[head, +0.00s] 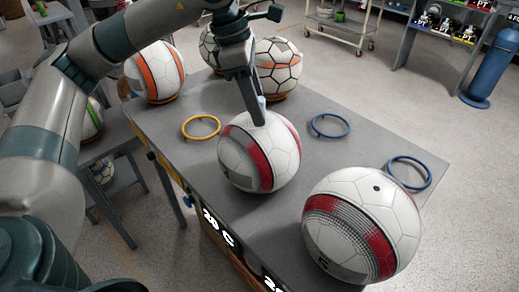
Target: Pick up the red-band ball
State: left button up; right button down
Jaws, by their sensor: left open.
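Two white balls with red bands show in the head view. One red-band ball (276,160) sits mid-table; the other, larger in view, red-band ball (382,215) sits at the near right, with a dark spot on top. My left gripper (258,110) comes down from above at the mid-table ball. It is open, and a finger with a pale tip overlaps the ball's top in the picture. I cannot tell whether it touches. My right gripper is not in view.
The grey table (330,155) has an empty yellow ring (201,117) and blue rings (330,117) (431,174). An orange-band ball (152,75) and an orange-lined ball (277,68) stand at the back, with another ball (207,48) beside the arm. A blue cylinder (490,75) stands on the floor.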

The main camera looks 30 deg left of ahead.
pick_arm(q)
grip_shut()
dwell(1.5)
